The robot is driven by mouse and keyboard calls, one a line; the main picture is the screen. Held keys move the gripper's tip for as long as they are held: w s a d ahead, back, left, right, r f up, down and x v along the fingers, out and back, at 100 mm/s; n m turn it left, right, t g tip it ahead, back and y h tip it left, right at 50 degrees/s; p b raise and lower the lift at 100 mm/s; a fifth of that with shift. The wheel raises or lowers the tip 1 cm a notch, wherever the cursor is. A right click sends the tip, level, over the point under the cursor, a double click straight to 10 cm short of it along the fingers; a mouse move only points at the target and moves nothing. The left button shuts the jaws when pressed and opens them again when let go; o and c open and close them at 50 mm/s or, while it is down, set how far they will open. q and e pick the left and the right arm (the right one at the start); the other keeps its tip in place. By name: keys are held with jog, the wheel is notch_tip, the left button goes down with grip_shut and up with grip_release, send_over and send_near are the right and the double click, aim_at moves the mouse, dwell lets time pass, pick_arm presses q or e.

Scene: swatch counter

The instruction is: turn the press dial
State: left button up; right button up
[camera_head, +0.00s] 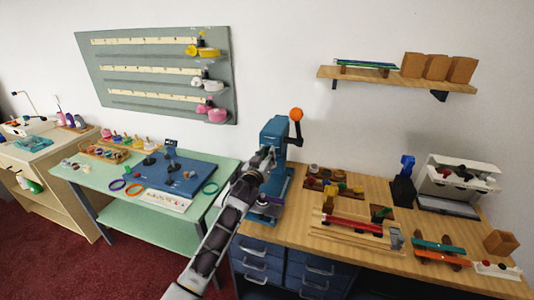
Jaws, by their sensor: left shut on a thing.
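The blue press (276,129) stands upright at the left end of the wooden counter, with an orange ball (296,114) on a dark lever at its upper right. My left arm reaches up from the bottom of the picture to the press. My left gripper (266,157) is shut at the front of the press, where its dial sits. The dial itself is hidden behind the fingers, so its angle cannot be told. A purple piece (270,200) shows low on the press, beside my arm. My right gripper is not in view.
The wooden counter (290,232) holds small trays, a red rod, coloured clamps and a grey-white machine (460,180) to the right. A green table (160,228) with a blue mat (178,176) and rings stands left. A shelf (390,83) hangs above the counter.

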pick_arm(q)
jog(key=m, duration=0.2)
jog(key=shift+m+p, duration=0.35)
jog(key=shift+m, duration=0.05)
jog(key=m, duration=0.2)
jog(key=shift+m+p, duration=0.35)
jog(key=shift+m, duration=0.05)
jog(key=shift+a+m, duration=0.1)
jog(key=shift+m, duration=0.8)
jog(key=m+p, duration=0.1)
jog(key=m, duration=0.2)
jog(key=shift+m, duration=0.3)
jog(key=shift+r+m, duration=0.1)
jog(key=shift+m, duration=1.3)
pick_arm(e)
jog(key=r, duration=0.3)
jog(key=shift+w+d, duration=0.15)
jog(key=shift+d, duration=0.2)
